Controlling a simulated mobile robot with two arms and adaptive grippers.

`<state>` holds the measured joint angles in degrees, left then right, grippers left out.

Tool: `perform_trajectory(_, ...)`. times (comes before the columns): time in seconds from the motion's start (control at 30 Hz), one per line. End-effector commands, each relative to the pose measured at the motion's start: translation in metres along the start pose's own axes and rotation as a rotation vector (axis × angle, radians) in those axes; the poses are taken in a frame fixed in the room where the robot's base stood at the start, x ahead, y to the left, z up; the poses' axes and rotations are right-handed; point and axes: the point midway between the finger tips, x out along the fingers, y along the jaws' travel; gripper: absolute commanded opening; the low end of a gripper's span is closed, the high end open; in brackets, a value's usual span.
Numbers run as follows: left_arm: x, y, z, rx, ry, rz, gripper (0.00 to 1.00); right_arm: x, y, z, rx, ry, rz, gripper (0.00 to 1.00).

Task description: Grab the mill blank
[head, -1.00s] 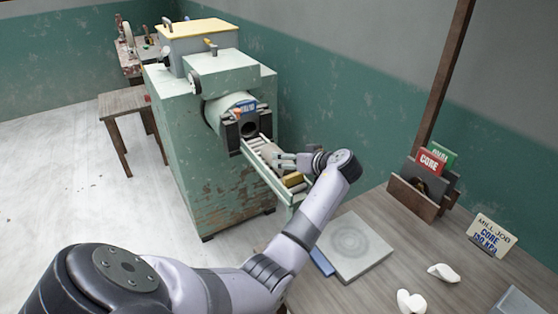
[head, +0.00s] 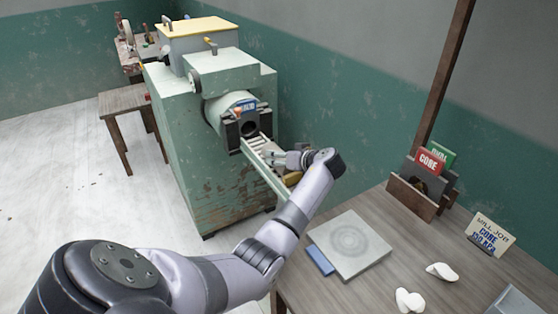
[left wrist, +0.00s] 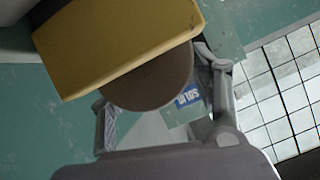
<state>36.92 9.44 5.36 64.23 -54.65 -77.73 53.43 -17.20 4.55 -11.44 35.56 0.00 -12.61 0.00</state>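The ochre mill blank (head: 293,177) lies at the near end of the ribbed chute below the machine's nozzle in the head view, partly hidden by my left arm. In the left wrist view a large yellow face (left wrist: 120,40) fills the top, with a rounded brown part (left wrist: 150,80) below it; both seem to belong to the blank. My left gripper (head: 279,158) is over the chute beside the blank. In the left wrist view its fingers (left wrist: 160,100) are spread, one on each side of the brown part; I see no clear grip. My right gripper is out of view.
The green machine (head: 210,150) stands behind the chute (head: 265,172). The wooden table (head: 400,255) holds a grey square plate (head: 350,245), white lumps (head: 410,301), a card rack (head: 412,199) and a "MILL JOB CORE" sign (head: 490,236).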

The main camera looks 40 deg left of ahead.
Motion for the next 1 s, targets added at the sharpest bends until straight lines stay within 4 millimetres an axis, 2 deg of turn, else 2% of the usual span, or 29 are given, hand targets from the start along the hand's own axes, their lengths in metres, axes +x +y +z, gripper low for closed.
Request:
perform_trajectory(0.07,-0.0002,0.0001,0.0002,0.000,0.000,0.000,0.50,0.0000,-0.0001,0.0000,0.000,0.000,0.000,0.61)
perform_trajectory(0.8,-0.0002,0.0003,0.0006,0.001,-0.001,0.001,0.01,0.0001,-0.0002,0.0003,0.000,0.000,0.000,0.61)
perform_trajectory(1.0,-0.0007,0.0001,-0.0017,-0.001,0.003,0.001,0.00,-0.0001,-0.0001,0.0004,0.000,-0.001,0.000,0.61)
